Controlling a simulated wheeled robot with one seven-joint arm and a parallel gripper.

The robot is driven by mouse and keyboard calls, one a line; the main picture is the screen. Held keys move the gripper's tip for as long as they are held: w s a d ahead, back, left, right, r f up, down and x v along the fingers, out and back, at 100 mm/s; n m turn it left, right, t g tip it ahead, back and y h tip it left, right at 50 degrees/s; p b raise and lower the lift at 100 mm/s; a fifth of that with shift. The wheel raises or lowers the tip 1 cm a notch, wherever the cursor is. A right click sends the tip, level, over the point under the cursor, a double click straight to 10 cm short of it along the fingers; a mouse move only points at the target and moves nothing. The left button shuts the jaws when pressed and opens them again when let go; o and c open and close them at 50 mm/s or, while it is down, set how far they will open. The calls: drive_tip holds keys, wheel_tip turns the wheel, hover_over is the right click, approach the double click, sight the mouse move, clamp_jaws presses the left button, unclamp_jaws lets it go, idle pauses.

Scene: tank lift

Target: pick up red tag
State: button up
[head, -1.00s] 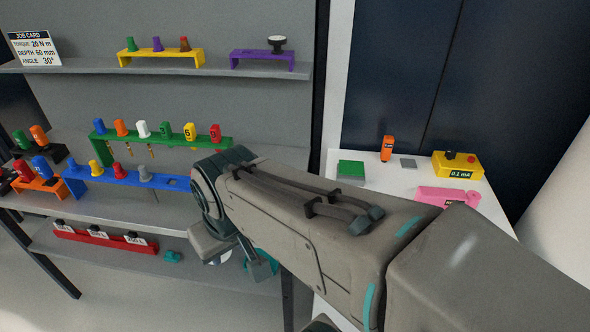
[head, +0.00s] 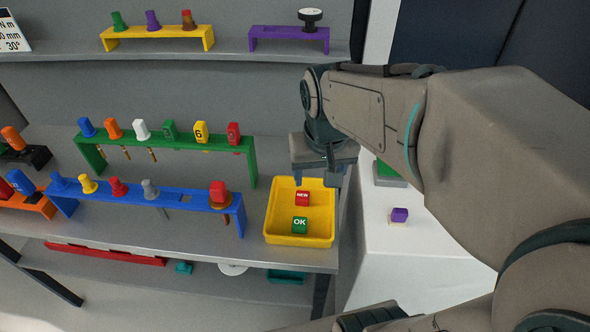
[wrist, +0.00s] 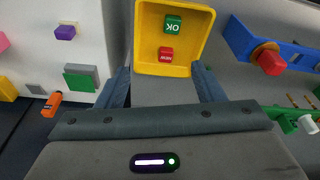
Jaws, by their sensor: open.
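A small red tag (head: 303,198) marked NEW lies in a yellow tray (head: 270,222), with a green tag (head: 300,225) marked OK in front of it. The wrist view also shows the red tag (wrist: 166,54) and the green tag (wrist: 173,24) inside the yellow tray (wrist: 205,25). My gripper (head: 322,183) is just above the back part of the tray in the head view. In the wrist view my gripper (wrist: 163,88) has its fingers spread, with nothing between them. The red tag lies beyond the fingertips, apart from them.
A blue rack (head: 180,195) with several pegs and a red-topped piece (head: 218,192) stands left of the tray. A green rack (head: 180,141) is behind it. A shelf (head: 200,50) runs above. A white table (head: 410,250) with a purple block (head: 399,214) is right.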

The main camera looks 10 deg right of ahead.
drive_tip(key=w+f+m+g+b, duration=0.25)
drive_tip(key=w+f, duration=0.65)
drive_tip(key=w, duration=0.5)
hover_over(302, 195)
wheel_tip(302, 195, down, 8)
drive_tip(key=shift+s+f, duration=0.1)
drive_tip(key=shift+f, duration=0.15)
drive_tip(key=shift+f+p, duration=0.45)
drive_tip(key=shift+f, duration=2.15)
drive_tip(key=c, duration=1.1)
